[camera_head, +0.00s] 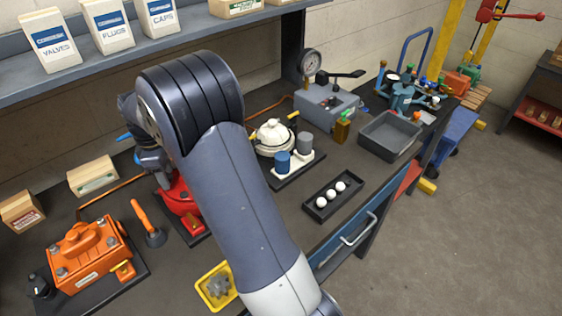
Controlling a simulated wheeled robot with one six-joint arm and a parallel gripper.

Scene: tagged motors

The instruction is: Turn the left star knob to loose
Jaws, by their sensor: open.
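I cannot make out with certainty which part is the left star knob. A grey star-shaped piece (218,285) lies in a yellow tray (206,296) at the front edge of the bench. An orange housing (90,258) with a handle and bolts on top stands on a dark plate at the left; a small black knob (39,286) is beside it. A red unit (178,197) is partly hidden behind my arm. My arm rises from the bottom middle, bends at the upper left and reaches down behind itself. My gripper's fingers are hidden there.
A shelf with labelled boxes (50,40) overhangs the bench. A white-domed unit (272,138), a black tray of white balls (314,210), a grey gauge box (325,104) and an empty grey bin (372,151) stand right of my arm. Open floor (470,230) is at right.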

